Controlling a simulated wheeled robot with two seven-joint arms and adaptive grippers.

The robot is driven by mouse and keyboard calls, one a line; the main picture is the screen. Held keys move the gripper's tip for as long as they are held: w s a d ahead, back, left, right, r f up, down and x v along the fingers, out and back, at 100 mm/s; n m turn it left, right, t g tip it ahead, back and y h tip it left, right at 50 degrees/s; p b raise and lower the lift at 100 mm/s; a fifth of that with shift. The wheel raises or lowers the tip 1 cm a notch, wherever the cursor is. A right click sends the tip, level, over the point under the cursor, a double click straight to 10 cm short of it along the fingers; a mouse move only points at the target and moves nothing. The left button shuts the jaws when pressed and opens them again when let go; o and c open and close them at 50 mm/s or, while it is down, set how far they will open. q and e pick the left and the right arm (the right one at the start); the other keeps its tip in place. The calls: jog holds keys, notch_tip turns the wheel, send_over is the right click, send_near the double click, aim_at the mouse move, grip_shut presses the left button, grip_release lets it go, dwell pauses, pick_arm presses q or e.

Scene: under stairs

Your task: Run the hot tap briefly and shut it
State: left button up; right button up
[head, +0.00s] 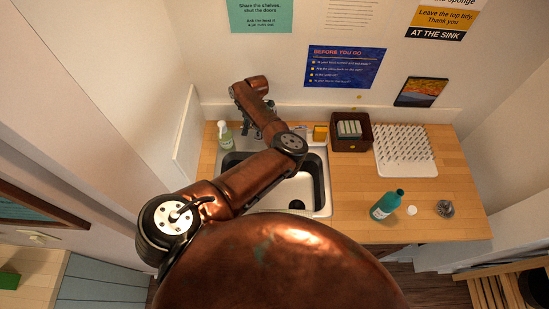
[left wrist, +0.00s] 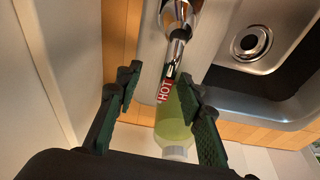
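The chrome hot tap (left wrist: 178,18) shows in the left wrist view, with a red HOT label (left wrist: 166,88) on its lever. My left gripper (left wrist: 160,80) is open, its dark fingers on either side of the labelled lever. I cannot tell whether either finger touches it. In the head view my left arm reaches over the sink (head: 319,180) to the back edge, and the arm hides most of the tap. No running water shows in the visible part of the basin. My right gripper is in neither view.
A green-tinted bottle (head: 225,136) stands at the sink's back left; it also shows behind the lever in the left wrist view (left wrist: 176,125). A dark box (head: 350,146), a white peg rack (head: 432,166) and a teal bottle (head: 383,205) stand right. A wall closes the left side.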

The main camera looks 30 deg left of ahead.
pick_arm(q)
jog(key=o, duration=0.6)
jog(key=shift+s+f, duration=0.1)
jog(key=shift+s, duration=0.05)
jog(key=shift+c, duration=0.2)
notch_tip(320, 180, up, 7)
jog(key=p, duration=0.6)
jog(key=shift+p, duration=0.4)
